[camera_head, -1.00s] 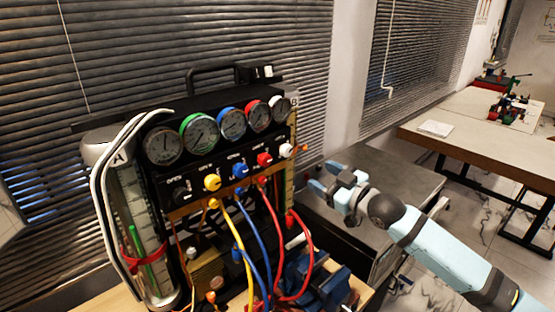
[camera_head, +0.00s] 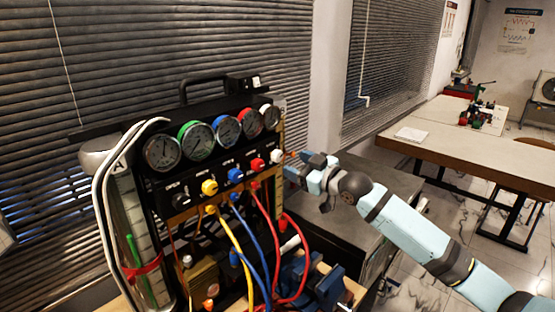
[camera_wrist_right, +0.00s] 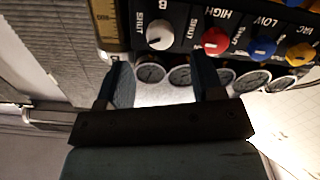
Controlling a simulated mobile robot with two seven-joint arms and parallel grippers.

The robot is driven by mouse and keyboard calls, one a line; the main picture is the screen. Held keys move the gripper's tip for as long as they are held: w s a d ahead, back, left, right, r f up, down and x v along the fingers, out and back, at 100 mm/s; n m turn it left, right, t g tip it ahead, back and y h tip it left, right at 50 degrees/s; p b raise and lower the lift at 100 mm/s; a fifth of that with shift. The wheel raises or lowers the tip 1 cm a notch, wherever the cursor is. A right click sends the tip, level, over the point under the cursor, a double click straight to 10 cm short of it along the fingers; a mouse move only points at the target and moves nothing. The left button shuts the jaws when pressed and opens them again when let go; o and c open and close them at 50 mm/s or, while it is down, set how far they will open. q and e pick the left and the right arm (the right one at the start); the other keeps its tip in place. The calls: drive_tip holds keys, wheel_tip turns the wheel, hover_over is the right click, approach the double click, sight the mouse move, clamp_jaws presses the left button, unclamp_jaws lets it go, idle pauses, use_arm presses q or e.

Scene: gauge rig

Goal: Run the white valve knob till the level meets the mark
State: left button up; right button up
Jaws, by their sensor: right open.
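The white valve knob (camera_head: 277,156) is at the right end of the knob row on the black gauge panel (camera_head: 222,178). It also shows in the right wrist view (camera_wrist_right: 160,37), beside the letter B. My right gripper (camera_head: 298,166) is open and empty, just right of the knob. In the wrist view its two fingers (camera_wrist_right: 164,75) point toward the panel, with the white knob beyond the gap and apart from them. A yellow graduated scale (camera_wrist_right: 106,24) stands beside the knob; I cannot make out a level or mark on it. My left gripper is not in view.
Red (camera_head: 257,164), blue (camera_head: 235,174) and yellow (camera_head: 209,187) knobs sit left of the white one. Several gauges line the panel above. Coloured hoses hang in front. A clear cylinder (camera_head: 133,232) with a red band stands left. A grey cabinet (camera_head: 350,215) is behind my right arm.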

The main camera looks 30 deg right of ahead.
sight(280, 158)
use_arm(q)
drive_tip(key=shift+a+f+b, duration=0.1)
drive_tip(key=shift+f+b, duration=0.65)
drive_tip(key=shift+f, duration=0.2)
use_arm(e)
drive_tip(key=x, duration=0.7)
drive_tip(key=shift+w+a, duration=0.1)
drive_tip(key=shift+w, duration=0.2)
drive_tip(key=c, duration=0.9)
use_arm(q)
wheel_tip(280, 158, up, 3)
drive_tip(key=p, duration=0.3)
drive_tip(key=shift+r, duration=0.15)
use_arm(e)
drive_tip(key=m, duration=0.3)
drive_tip(key=shift+r, duration=0.25)
use_arm(q)
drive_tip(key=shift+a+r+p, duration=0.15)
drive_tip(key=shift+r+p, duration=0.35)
drive_tip(key=shift+p, duration=0.05)
use_arm(e)
drive_tip(key=shift+f+m, duration=0.2)
drive_tip(key=shift+m, duration=0.9)
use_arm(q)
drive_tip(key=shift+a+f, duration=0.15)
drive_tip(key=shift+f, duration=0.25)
use_arm(e)
drive_tip(key=o, duration=0.9)
